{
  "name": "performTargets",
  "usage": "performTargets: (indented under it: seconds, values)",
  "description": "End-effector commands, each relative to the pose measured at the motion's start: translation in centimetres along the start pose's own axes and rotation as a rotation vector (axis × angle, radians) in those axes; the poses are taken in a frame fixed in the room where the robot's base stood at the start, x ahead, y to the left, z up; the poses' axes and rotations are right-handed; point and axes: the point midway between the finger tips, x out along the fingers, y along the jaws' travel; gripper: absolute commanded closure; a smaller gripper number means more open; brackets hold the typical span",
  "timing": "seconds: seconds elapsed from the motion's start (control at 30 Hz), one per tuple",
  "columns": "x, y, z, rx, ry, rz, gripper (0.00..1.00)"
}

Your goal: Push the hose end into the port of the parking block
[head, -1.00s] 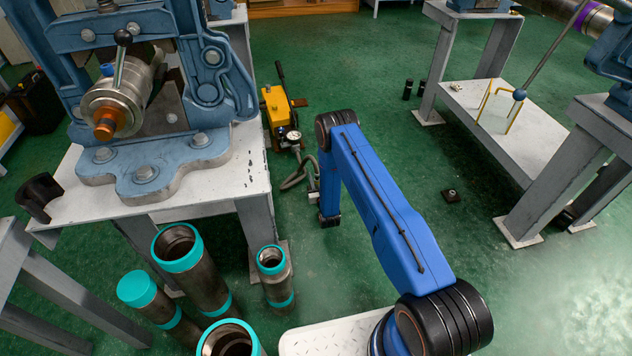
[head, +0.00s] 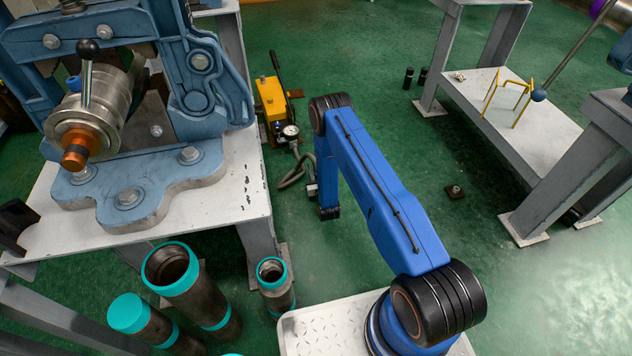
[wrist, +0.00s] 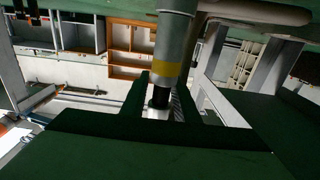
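The hose end (wrist: 171,50) is a grey metal cylinder with a yellow band and a dark tip in the wrist view. My gripper (wrist: 162,104) has its dark fingers on both sides of its tip and looks shut on it. In the head view the grey hose (head: 292,180) curves over the floor from the yellow hand pump (head: 272,104) with its gauge toward the low end of my blue arm. My gripper is mostly hidden there behind the arm. I cannot make out the parking block or its port with certainty.
A blue pipe vise (head: 130,190) stands on a white-topped table (head: 235,205) at left. Teal-collared pipes (head: 190,285) stand below it. A small dark plate with a nut (head: 454,192) lies on the floor. A low bench (head: 515,125) is at right.

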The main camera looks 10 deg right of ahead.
Motion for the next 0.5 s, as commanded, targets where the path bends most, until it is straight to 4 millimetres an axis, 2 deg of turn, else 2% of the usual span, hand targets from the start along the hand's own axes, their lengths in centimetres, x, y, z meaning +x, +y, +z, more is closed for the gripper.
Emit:
performTargets:
  seconds: [0.03, 0.1, 0.5]
  values:
    - [0.01, 0.0, 0.0, 0.0, 0.0, 0.0, 0.86]
    - [0.01, 0.0, 0.0, 0.0, 0.0, 0.0, 1.0]
    - [0.03, 0.0, 0.0, 0.0, 0.0, 0.0, 1.0]
